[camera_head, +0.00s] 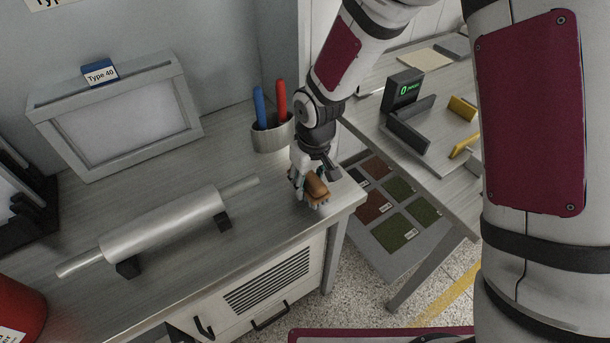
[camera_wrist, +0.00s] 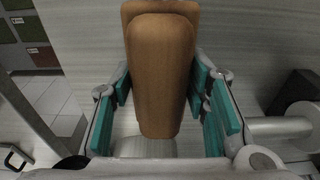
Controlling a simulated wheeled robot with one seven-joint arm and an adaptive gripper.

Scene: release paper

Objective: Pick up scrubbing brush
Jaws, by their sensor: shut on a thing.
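The scrubbing brush, with a brown wooden back, shows in the head view (camera_head: 316,187) near the right front corner of the grey workbench (camera_head: 110,225). In the wrist view the brush (camera_wrist: 160,75) stands lengthwise between the teal finger pads. My gripper (camera_head: 307,182) is shut on the brush, with pads on both sides of it in the wrist view (camera_wrist: 165,105). The bristles are mostly hidden in the head view. I cannot tell whether the brush touches the bench or is slightly above it.
A metal roller (camera_head: 160,225) rests on black supports to the left. A cup (camera_head: 272,136) with a blue and a red handle stands close behind my gripper. A framed panel (camera_head: 120,115) is at the back left. A red container (camera_head: 18,310) is at the lower left. A second table (camera_head: 450,175) stands right.

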